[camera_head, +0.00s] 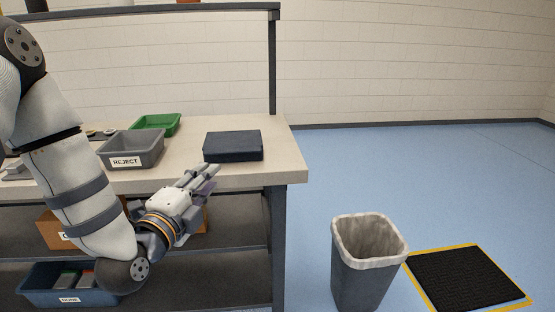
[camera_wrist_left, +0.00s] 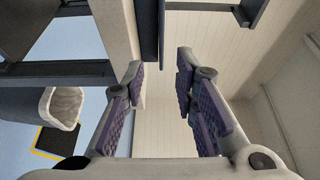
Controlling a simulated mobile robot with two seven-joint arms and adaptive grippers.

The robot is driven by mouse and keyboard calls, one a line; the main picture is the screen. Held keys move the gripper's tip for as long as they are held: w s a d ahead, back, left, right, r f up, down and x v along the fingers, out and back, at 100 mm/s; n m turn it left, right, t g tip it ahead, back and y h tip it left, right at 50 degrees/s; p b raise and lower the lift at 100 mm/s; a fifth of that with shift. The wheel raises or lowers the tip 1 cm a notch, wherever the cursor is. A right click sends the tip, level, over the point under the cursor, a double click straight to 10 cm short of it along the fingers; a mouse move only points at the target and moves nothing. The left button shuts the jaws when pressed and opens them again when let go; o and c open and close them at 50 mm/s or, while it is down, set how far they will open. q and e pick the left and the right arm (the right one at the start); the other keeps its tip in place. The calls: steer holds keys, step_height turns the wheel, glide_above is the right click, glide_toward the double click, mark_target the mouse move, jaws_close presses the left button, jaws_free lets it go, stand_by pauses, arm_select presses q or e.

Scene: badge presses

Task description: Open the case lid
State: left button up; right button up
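The dark blue-black case (camera_head: 233,147) lies flat near the right end of the table, and its lid looks shut. In the left wrist view the dark case (camera_wrist_left: 149,35) shows at the top, a little left of the middle, between and beyond the fingertips. My left gripper (camera_head: 209,174) is in front of the table's front edge, just below and left of the case in the head view, and apart from it. In the left wrist view my left gripper (camera_wrist_left: 161,62) is open, with nothing between its purple-padded fingers. My right gripper is not in view.
A grey REJECT bin (camera_head: 133,149) and a green bin (camera_head: 156,124) stand left of the case. The table (camera_head: 270,173) has clear top around the case. A lined trash can (camera_head: 367,270) and a black mat (camera_head: 467,278) are on the floor at right.

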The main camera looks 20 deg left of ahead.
mark_target(231, 153)
arm_select(q)
steer(key=w, duration=0.3)
steer(key=w+a+b, duration=0.1)
steer(key=w, duration=0.2)
steer(key=w+a, duration=0.1)
steer(key=w, duration=0.3)
steer(key=shift+w+r, duration=0.1)
steer(key=shift+w, duration=0.5)
jaws_close()
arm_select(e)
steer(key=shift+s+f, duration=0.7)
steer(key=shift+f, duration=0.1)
